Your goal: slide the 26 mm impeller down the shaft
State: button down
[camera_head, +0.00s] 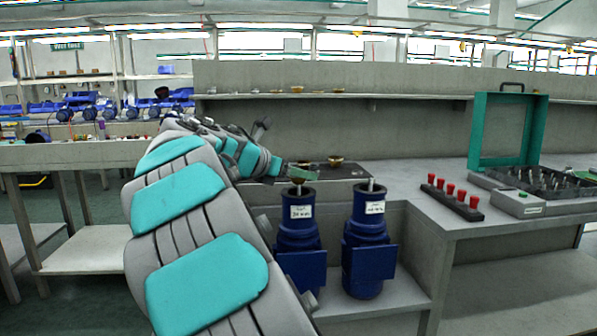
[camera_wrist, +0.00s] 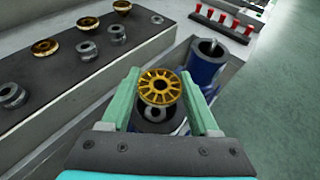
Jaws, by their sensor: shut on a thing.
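My gripper (camera_wrist: 160,88) has green fingers and is shut on a gold spoked impeller (camera_wrist: 160,87), gripped at its sides. In the head view my gripper (camera_head: 303,173) is just above the left blue pump (camera_head: 299,228); the impeller cannot be made out there. The left pump's short upright shaft (camera_head: 298,187) shows close under the fingers. In the wrist view the round end of a shaft (camera_wrist: 154,113) shows in a dark opening beside the impeller's lower edge. I cannot tell whether the impeller touches it. The pump label is too small to read surely.
A second blue pump (camera_head: 366,240) with a bare shaft stands close at the right. A dark tray (camera_wrist: 65,75) holds several brass impellers and grey rings. A red-pegged rack (camera_head: 452,196) and a green-framed fixture (camera_head: 508,135) stand on the bench (camera_head: 405,180) farther right.

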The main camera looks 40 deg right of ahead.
jog(key=shift+f, duration=0.2)
dwell(0.3)
jog(key=shift+c, duration=0.3)
grip_release()
jog(key=shift+a, duration=0.1)
jog(key=v, duration=0.7)
jog(key=shift+a+r, duration=0.15)
jog(key=shift+a, duration=0.15)
